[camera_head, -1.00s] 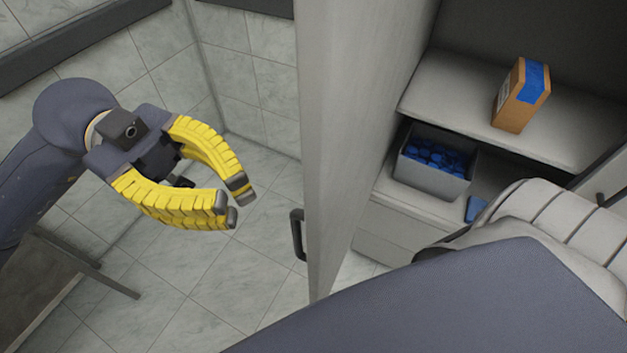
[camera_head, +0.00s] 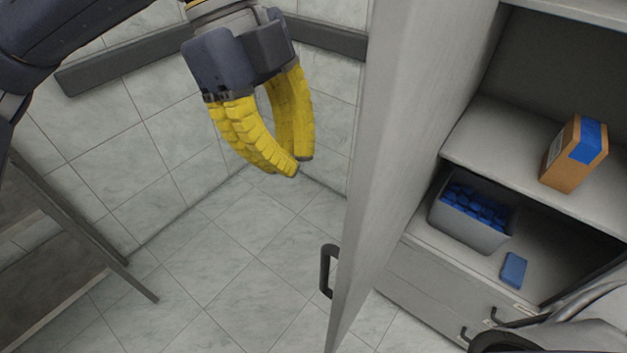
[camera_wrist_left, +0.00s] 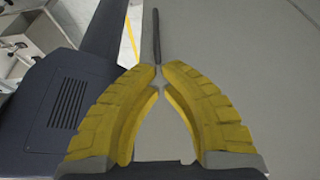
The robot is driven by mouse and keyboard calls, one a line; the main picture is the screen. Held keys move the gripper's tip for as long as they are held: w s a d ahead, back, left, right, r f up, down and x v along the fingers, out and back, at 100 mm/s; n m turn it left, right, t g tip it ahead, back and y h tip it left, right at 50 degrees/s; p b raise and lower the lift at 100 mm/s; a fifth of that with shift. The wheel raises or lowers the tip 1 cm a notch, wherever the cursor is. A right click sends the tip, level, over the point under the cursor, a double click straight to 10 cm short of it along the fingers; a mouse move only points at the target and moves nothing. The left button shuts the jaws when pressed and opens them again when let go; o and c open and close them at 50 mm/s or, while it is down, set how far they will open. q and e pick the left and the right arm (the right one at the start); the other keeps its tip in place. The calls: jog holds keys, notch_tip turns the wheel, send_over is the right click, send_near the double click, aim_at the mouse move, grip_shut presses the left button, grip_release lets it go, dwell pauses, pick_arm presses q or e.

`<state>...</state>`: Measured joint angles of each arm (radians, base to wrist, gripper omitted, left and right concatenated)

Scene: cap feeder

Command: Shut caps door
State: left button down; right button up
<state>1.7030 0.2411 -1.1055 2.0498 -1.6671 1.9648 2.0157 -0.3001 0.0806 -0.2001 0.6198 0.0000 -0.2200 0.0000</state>
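The tall grey caps door (camera_head: 400,150) stands open, seen nearly edge-on in the head view, left of the cabinet's open front. Its black handle (camera_head: 326,270) is low on the outer face. My left gripper (camera_head: 296,165), with yellow ribbed fingers, points down in the space left of the door, above the handle's height in the picture. It is apart from the handle and empty. In the left wrist view its fingertips (camera_wrist_left: 156,68) are a small gap apart, with a dark bar in line beyond them. My right gripper is not in view.
The cabinet holds an orange-brown box with blue tape (camera_head: 575,155) on a shelf (camera_head: 500,150). Below are a grey bin of blue caps (camera_head: 470,235) and a loose blue piece (camera_head: 513,270). A dark rack (camera_head: 60,240) stands at left; tiled floor between is clear.

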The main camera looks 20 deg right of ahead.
pick_arm(q)
jog(key=s+d+f, duration=0.4)
jog(key=s+f, duration=0.1)
jog(key=f, duration=0.3)
jog(key=shift+s+d+f, duration=0.2)
jog(key=shift+s+d, duration=0.1)
jog(key=shift+d, duration=0.1)
jog(key=shift+s, duration=0.1)
